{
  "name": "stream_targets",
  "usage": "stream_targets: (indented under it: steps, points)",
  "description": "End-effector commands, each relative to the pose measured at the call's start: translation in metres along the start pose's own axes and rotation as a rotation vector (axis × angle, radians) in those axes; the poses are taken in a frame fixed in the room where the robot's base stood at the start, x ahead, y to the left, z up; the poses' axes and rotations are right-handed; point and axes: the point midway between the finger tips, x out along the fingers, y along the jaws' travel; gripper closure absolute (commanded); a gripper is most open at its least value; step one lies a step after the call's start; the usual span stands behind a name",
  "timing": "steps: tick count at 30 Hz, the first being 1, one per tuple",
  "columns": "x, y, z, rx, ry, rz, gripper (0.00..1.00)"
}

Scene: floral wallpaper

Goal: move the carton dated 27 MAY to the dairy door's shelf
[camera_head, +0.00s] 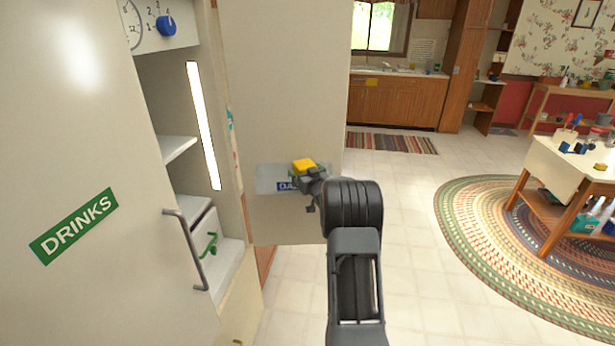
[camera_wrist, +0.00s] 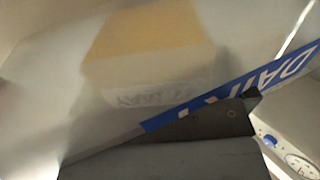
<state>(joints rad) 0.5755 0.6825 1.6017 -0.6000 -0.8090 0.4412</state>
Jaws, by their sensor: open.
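A carton with a yellow top (camera_head: 304,165) is at the dairy door's shelf (camera_head: 268,172), just beyond my gripper (camera_head: 310,187) in the head view. In the wrist view the carton (camera_wrist: 150,55) looks pale and blurred behind the shelf's translucent front. Its print seems to end in MAY, but I cannot read the day. The blue DAIRY label (camera_wrist: 265,85) runs across that front. My gripper is open, with a dark finger along the lower part of the wrist view. My gripper hides part of the shelf and the carton's lower part in the head view.
The fridge's DRINKS door (camera_head: 80,225) fills the left, with a grey handle (camera_head: 190,250). Inside are white shelves (camera_head: 178,148) and a bin with a green handle (camera_head: 209,245). A work table (camera_head: 560,165) stands at the right on a braided rug (camera_head: 460,215). The floor between is clear.

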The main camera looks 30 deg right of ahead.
Motion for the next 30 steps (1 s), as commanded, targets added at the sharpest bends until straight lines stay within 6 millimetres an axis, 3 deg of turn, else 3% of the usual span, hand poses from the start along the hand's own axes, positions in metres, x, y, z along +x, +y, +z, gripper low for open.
stream_targets:
  steps: [5, 19, 24, 30]
  points:
    - [-0.013, 0.001, -0.002, 0.000, 0.000, 0.001, 0.00]
    - [-0.098, 0.001, -0.002, -0.001, 0.000, 0.002, 0.00]
    - [-0.114, 0.001, -0.002, 0.000, 0.001, 0.001, 0.00]
    - [-0.120, -0.005, -0.006, -0.007, -0.017, 0.009, 0.00]
